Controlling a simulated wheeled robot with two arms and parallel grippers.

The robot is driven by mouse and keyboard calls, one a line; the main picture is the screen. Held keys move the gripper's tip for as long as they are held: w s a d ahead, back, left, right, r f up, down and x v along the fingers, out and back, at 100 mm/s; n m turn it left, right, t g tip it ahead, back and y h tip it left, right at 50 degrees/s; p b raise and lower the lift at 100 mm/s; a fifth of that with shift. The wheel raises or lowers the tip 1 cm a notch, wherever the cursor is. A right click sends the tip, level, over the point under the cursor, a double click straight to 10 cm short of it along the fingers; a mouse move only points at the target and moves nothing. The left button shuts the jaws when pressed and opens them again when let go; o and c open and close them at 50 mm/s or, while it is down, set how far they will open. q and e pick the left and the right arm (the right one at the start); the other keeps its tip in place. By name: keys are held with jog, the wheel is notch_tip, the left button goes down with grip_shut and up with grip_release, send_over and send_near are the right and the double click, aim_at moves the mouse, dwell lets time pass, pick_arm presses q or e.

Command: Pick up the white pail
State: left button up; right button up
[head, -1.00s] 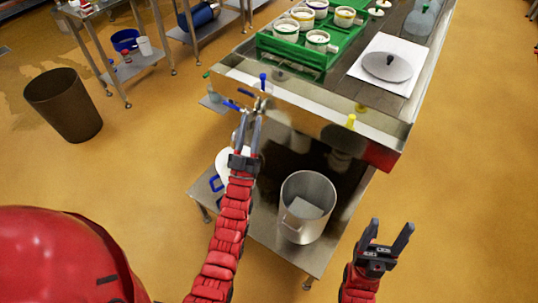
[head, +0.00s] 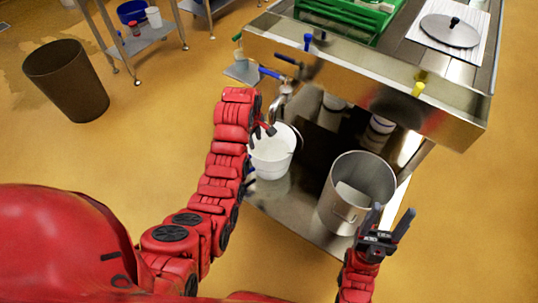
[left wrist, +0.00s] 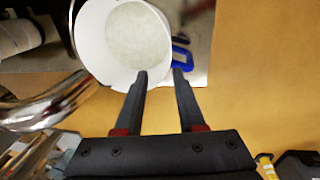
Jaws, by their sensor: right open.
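The white pail (head: 270,158) stands on the lower shelf of the steel table, left of a steel pot, upright with its open top showing. My left gripper (head: 266,130) reaches over the pail's rim from the left. In the left wrist view, the pail (left wrist: 90,45) is seen from above, with a pale inside. One finger of my open left gripper overlaps its rim, and the other lies just outside near a blue part (left wrist: 181,54). I cannot tell whether they touch the pail. My right gripper (head: 393,212) is open and empty, in front of the pot.
The steel pot (head: 346,215) stands right of the pail. The table's upper front edge (head: 350,75), with a tap (head: 284,92) below it, overhangs the shelf. A brown bin (head: 68,85) stands on the floor at left. The floor at left is largely clear.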

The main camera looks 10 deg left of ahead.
pick_arm(q)
jog(key=b, duration=0.6)
send_near(259, 163)
jog(key=shift+g, duration=0.4)
jog(key=shift+w+f, duration=0.35)
jog(key=shift+f, duration=1.55)
jog(key=shift+w+f, duration=0.35)
jog(key=shift+f, duration=1.55)
jog(key=shift+w+f, duration=0.35)
jog(key=shift+f, duration=1.5)
grip_shut()
jog(key=shift+r, duration=0.15)
